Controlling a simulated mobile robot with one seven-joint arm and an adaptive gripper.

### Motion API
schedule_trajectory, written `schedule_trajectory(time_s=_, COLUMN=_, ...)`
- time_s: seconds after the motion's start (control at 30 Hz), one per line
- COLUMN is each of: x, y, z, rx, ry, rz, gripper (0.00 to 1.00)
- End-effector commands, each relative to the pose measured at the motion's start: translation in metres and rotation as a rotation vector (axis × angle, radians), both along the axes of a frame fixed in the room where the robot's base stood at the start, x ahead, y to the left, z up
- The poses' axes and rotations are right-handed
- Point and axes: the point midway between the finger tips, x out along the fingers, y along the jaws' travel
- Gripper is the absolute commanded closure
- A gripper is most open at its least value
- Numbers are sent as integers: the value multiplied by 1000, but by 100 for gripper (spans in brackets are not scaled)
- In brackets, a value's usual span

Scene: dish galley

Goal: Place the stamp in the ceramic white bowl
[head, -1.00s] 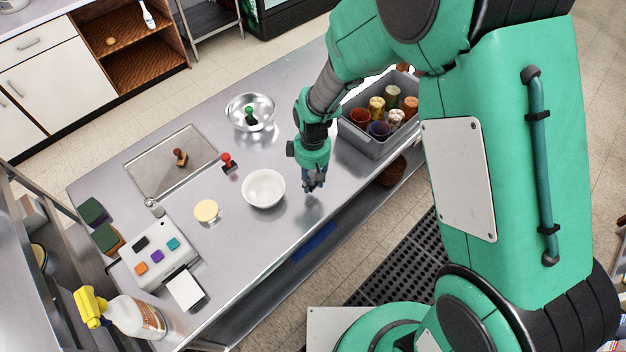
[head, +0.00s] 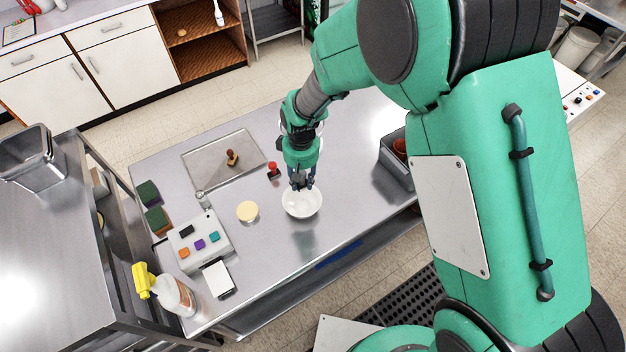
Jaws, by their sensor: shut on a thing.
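The white ceramic bowl (head: 303,211) stands on the steel counter. My gripper (head: 302,185) points down over its back part, with the fingertips at or just above the opening. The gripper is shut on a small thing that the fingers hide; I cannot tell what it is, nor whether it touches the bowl. A red-handled stamp (head: 274,171) stands behind the bowl to the left. A brown wooden-handled stamp (head: 232,157) stands on the shallow metal tray (head: 205,171).
A pale yellow disc (head: 247,211) lies left of the bowl. A box with coloured pads (head: 205,240), a white card (head: 218,279), sponges (head: 149,193) and a spray bottle (head: 177,295) occupy the left end. A grey bin (head: 395,163) stands right. The counter between bowl and bin is clear.

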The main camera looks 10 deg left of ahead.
Motion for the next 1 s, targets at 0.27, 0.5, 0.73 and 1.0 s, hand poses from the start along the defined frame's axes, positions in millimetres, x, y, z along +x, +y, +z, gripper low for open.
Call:
schedule_trajectory(time_s=0.27, x=-1, y=3, z=1, rx=0, ry=0, rz=-3, gripper=94)
schedule_trajectory(time_s=0.5, x=-1, y=3, z=0, rx=0, ry=0, rz=-3, gripper=94)
schedule_trajectory(time_s=0.73, x=-1, y=3, z=-8, rx=0, ry=0, rz=-3, gripper=94)
schedule_trajectory(time_s=1.0, x=-1, y=3, z=-28, rx=-1, ry=1, rz=-3, gripper=94)
